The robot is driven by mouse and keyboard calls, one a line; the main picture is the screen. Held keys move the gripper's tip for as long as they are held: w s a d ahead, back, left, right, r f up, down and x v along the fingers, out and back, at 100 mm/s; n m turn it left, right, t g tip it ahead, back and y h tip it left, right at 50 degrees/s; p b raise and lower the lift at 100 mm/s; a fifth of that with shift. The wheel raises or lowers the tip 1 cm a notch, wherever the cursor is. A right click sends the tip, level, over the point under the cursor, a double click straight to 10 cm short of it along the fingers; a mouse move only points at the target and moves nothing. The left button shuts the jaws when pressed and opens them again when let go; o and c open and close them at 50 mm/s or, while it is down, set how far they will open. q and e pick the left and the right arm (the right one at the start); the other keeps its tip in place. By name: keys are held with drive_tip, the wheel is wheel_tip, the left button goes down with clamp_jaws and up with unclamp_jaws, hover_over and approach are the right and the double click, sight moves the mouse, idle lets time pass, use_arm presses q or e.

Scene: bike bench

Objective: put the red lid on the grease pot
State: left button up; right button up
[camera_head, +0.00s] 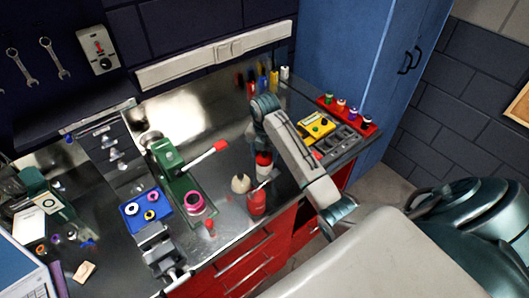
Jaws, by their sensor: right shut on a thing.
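My right gripper (263,155) hangs down over the bench from my right arm, which comes in from the lower right. It is shut on a small red thing (263,171), which looks like the red lid; its shape is partly hidden by the fingers. A pale, rounded thing (240,183), perhaps the grease pot, stands on the bench just left of and below the gripper in the picture. A red can (256,203) stands close beside it, towards the front edge. My left gripper is not in view.
A green stand with a red-tipped lever (207,158) and a pink ring (195,203) are to the left. A blue tray (143,212) and a grey vise (156,250) lie further left. A yellow box (316,126) and red rack (347,114) are at the right. A small red piece (209,228) lies near the front edge.

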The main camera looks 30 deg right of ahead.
drive_tip(key=shift+f, duration=0.55)
idle(0.4)
drive_tip(key=o, duration=0.7)
